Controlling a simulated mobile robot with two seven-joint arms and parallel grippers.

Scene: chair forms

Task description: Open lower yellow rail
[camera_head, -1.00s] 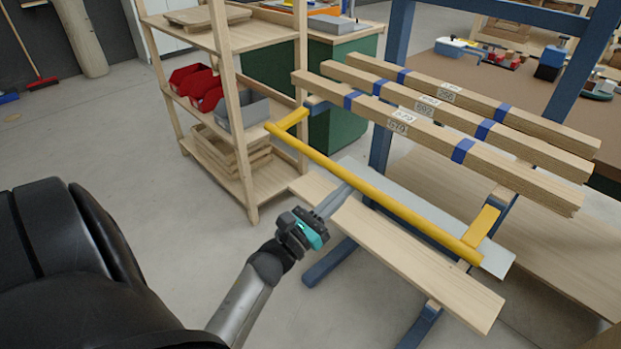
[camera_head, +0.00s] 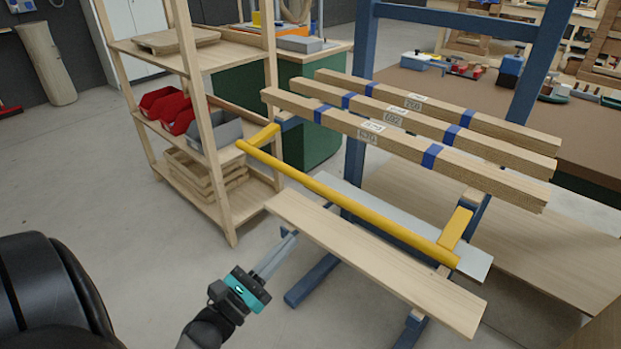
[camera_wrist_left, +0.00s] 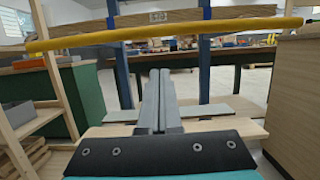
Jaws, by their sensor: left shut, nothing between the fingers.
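The yellow rail (camera_head: 345,199) is a long bar on two short yellow arms. It runs across the front of the blue rack, below the bundled timber beams. It also shows in the left wrist view (camera_wrist_left: 165,31), crossing the upper part of the picture. My left gripper (camera_head: 290,240) is shut and empty. It is in front of and below the rail, apart from it, near the left end of the lower wooden board. Its closed fingers show in the left wrist view (camera_wrist_left: 160,90), pointing forward beneath the rail. My right gripper is not in view.
A wooden board (camera_head: 375,262) lies low in front of the rack, with a grey panel (camera_head: 375,213) behind it. Several timber beams (camera_head: 400,145) rest above. A wooden shelf (camera_head: 215,165) with red bins stands left. The floor at front left is clear.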

